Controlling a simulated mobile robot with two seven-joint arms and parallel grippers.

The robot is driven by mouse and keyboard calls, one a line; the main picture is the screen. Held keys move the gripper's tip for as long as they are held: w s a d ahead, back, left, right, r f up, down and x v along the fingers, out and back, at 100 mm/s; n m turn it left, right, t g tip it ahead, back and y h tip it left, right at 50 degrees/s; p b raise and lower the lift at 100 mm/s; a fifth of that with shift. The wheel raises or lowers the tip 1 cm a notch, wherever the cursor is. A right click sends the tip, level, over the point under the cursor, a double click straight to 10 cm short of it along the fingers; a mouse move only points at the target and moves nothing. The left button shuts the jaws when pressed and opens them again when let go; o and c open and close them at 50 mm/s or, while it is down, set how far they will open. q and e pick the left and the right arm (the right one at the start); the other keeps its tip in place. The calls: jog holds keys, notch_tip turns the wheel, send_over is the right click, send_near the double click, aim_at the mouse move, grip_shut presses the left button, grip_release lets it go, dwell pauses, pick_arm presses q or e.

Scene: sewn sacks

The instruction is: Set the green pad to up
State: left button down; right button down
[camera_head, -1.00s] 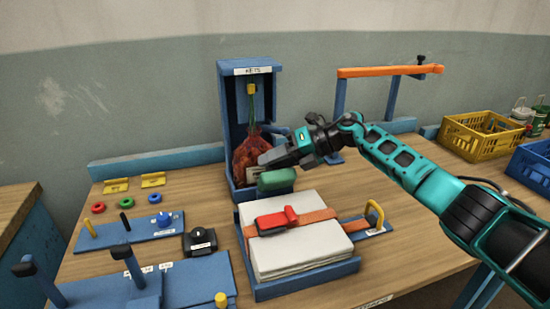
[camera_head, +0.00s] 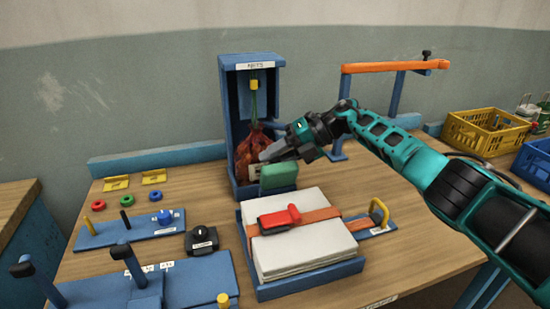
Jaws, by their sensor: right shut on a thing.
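The green pad (camera_head: 279,177) stands at the front of the blue stand (camera_head: 229,115), its broad face turned to me. My right gripper (camera_head: 265,163) reaches in from the right, just above and behind the pad's top edge. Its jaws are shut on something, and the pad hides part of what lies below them. A reddish-brown netted sack (camera_head: 247,149) hangs in the stand behind the pad, under a yellow clip (camera_head: 254,85). My left gripper does not show.
In front of the pad, a white stack (camera_head: 305,246) lies in a blue tray with an orange strap and red buckle (camera_head: 279,219). An orange-topped frame (camera_head: 390,67) stands behind my right arm. Blue fixtures fill the left; yellow (camera_head: 484,131) and blue crates stand at right.

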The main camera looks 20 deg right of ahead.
jog(key=c, duration=0.9)
grip_release()
jog(key=b+v, duration=0.1)
jog(key=v, duration=1.2)
jog(key=shift+f, duration=0.1)
